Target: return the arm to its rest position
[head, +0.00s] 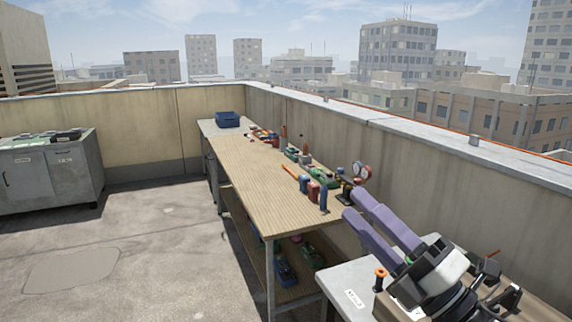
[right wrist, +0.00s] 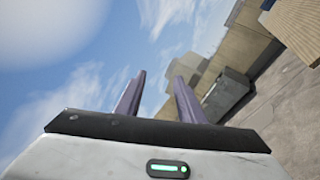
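My right gripper (head: 356,206) is at the lower right of the head view, with two long purple fingers pointing up and to the left. The fingers are apart with nothing between them. It appears in front of the near end of the wooden workbench (head: 240,170) and above a grey surface with a white label. In the right wrist view the fingers (right wrist: 159,76) stand apart against sky, empty. My left gripper is in neither view.
A row of tools and bottles lines the workbench's wall side, with a pressure gauge (head: 363,171) near the gripper and a blue bin (head: 228,119) at the far end. A parapet wall (head: 420,185) runs along the right. A grey cabinet (head: 60,175) stands left; the floor between is clear.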

